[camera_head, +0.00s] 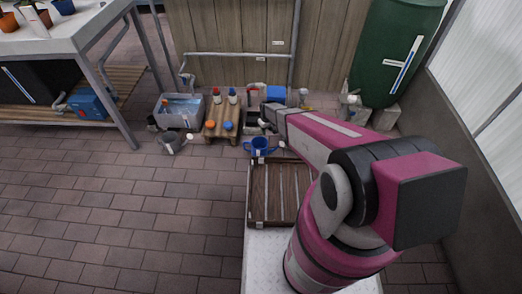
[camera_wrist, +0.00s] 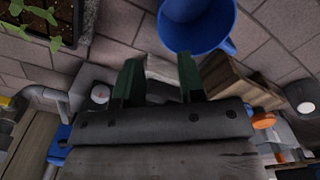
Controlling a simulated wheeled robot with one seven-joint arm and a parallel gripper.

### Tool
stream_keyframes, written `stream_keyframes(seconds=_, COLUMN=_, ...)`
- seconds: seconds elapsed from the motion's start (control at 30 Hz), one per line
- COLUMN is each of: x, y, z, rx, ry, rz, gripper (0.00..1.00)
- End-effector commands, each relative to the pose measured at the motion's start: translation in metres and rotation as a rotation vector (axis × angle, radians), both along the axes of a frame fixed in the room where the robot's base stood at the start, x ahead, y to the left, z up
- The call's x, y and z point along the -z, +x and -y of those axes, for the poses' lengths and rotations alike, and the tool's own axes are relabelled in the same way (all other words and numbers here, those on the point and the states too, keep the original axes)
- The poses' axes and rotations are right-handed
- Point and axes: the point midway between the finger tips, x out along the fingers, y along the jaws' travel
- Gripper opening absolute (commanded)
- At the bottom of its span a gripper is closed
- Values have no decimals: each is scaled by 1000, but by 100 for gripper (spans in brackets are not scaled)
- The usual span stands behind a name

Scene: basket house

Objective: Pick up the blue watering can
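A blue watering can (camera_head: 259,146) stands on the brick floor just beyond the slatted wooden crate. In the wrist view a round, open blue vessel with a side handle, which appears to be this can (camera_wrist: 197,24), is at the top, just beyond the fingertips. My gripper (camera_wrist: 160,75) is open, with two dark green fingers apart and nothing seen between them. In the head view my arm reaches forward over the area right of the can, and the fingers are hard to make out. Other blue objects stand behind it (camera_head: 276,94) and on the left shelf (camera_head: 87,103).
A grey watering can (camera_head: 171,143) stands left, by a grey bin (camera_head: 180,120). A low wooden stand (camera_head: 222,118) holds several bottles. The slatted crate (camera_head: 264,205) lies in front of me. A green barrel (camera_head: 395,50) stands back right. Floor at left is clear.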

Motion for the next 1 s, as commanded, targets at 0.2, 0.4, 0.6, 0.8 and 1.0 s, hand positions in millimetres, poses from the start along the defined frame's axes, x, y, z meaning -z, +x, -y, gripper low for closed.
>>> stream_keyframes(seconds=0.2, x=30, y=6, z=-11, rx=-35, ry=0, rz=-1, gripper=36)
stream_keyframes(seconds=0.4, x=56, y=5, z=-11, rx=-34, ry=0, rz=-2, gripper=36)
stream_keyframes(seconds=0.6, x=78, y=5, z=-10, rx=-33, ry=-1, rz=-1, gripper=36)
stream_keyframes(seconds=0.8, x=92, y=5, z=-9, rx=-32, ry=0, rz=-1, gripper=36)
stream_keyframes(seconds=1.0, x=120, y=7, z=-6, rx=-33, ry=-1, rz=-1, gripper=36)
